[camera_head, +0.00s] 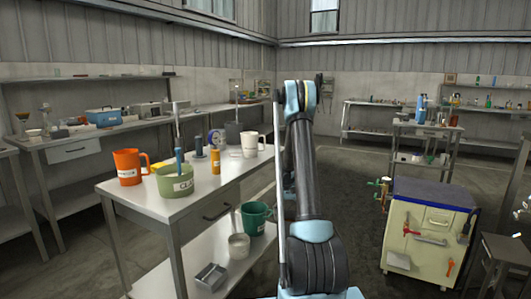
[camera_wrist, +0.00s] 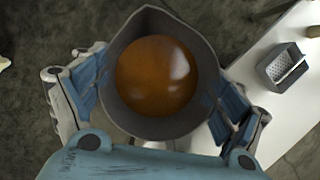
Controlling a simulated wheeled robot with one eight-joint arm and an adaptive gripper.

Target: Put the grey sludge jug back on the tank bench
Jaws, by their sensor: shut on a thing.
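A grey jug (camera_wrist: 122,47) fills the middle of the wrist view, mouth toward the camera. Glossy orange-brown contents (camera_wrist: 157,78) show inside it. My gripper (camera_wrist: 155,100) is shut on the jug, with blue-padded fingers on its left and right sides. In the head view my arm hides the gripper and the held jug. The white-topped bench (camera_head: 205,191) stands left of my arm. On it are an orange jug (camera_head: 127,168), a labelled green tub (camera_head: 180,182) with a stirrer, a yellow bottle (camera_head: 215,161), a white jug (camera_head: 250,145) and a dark grey vessel (camera_head: 233,133).
The bench's lower shelf (camera_head: 180,287) holds a green jug (camera_head: 255,217), a pale pot (camera_head: 239,246) and a metal tray (camera_head: 210,276). That tray also shows in the wrist view (camera_wrist: 283,65). A cream cabinet (camera_head: 428,238) stands to the right. Bare floor lies between.

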